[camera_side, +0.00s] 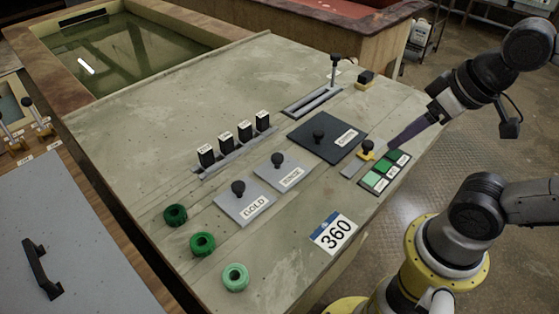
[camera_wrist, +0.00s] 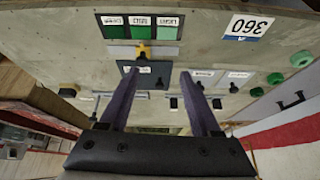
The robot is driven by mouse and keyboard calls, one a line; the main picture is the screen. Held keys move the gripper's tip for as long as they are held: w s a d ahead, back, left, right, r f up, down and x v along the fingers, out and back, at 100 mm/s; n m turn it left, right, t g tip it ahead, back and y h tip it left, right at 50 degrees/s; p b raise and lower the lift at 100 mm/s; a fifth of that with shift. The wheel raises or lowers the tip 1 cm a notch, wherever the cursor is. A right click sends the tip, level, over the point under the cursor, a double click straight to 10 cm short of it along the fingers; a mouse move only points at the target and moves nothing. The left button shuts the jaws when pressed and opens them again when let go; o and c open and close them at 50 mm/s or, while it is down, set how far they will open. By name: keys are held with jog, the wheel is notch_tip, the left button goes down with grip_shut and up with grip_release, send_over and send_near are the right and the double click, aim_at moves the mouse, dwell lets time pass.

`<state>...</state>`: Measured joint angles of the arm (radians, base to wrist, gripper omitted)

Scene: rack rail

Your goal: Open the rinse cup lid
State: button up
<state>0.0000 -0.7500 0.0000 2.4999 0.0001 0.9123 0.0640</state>
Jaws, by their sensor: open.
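Three flat lidded plates with black knobs lie on the panel, and I cannot tell which is the rinse cup lid. The large dark lid (camera_side: 304,128) has a label too small to read; it also shows in the wrist view (camera_wrist: 163,69). The grey lid marked GOLD (camera_side: 228,205) and another grey lid (camera_side: 268,168) lie to its left. All three appear flat and closed. My gripper (camera_side: 390,146) is open and empty, near the right edge of the panel. In the wrist view its fingers (camera_wrist: 158,73) straddle the view of the dark lid, apart from it.
A yellow slider with a black knob (camera_side: 367,152) and green swatches (camera_side: 384,173) sit close to my fingers. Several black labelled blocks (camera_side: 225,142) stand in a rail behind the lids. A lever (camera_side: 334,72) rises at the back. Green rings (camera_side: 202,244) lie front left.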

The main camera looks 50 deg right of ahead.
jog(key=w+a+r+m+g, duration=0.2)
jog(key=w+a+r+m, duration=0.1)
jog(key=w+r+m, duration=0.55)
jog(key=g, duration=0.3)
send_over(278, 156)
notch_tip(278, 156, down, 5)
notch_tip(278, 156, down, 13)
jog(key=shift+r, duration=0.1)
grip_shut()
